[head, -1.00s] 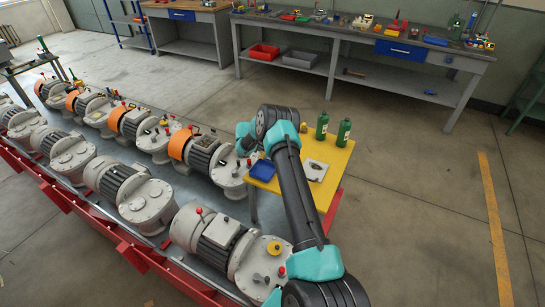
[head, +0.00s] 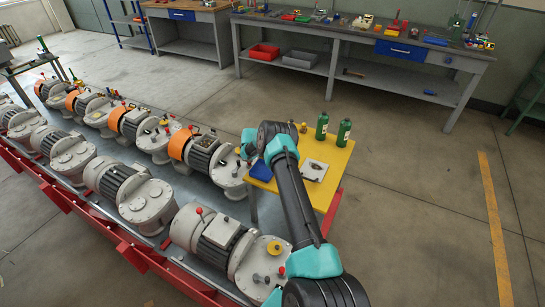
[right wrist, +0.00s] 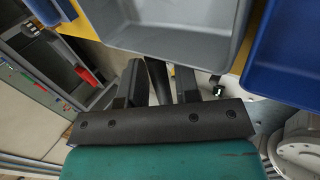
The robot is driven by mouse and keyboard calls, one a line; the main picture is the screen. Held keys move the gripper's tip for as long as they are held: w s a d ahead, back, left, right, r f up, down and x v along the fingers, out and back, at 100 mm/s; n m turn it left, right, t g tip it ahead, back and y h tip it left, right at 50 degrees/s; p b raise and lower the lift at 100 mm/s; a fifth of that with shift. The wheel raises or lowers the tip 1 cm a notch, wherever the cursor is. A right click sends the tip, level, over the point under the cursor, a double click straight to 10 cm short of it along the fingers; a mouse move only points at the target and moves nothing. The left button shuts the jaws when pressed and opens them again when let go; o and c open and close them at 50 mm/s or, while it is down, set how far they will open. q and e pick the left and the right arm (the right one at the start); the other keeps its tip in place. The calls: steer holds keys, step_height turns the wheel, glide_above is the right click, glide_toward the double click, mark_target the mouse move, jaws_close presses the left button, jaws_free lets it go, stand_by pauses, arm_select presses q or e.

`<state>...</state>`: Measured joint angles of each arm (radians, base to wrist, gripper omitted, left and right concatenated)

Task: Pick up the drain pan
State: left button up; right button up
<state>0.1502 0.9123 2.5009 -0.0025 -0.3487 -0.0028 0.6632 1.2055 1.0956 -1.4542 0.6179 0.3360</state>
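A grey pan (right wrist: 180,28) with raised walls, which looks like the drain pan, is at the top of the right wrist view, just beyond my right gripper (right wrist: 158,82). My left gripper is not in view.
A blue tray (head: 261,172) lies on the yellow table (head: 333,158), right beside the pan in the right wrist view (right wrist: 292,65). A pale square piece with a dark mark (head: 314,171) and two green bottles (head: 322,126) are at the right. Motor units (head: 215,163) line the left.

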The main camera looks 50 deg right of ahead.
steer(key=shift+f, duration=0.1)
stand_by(0.4)
jaws_close()
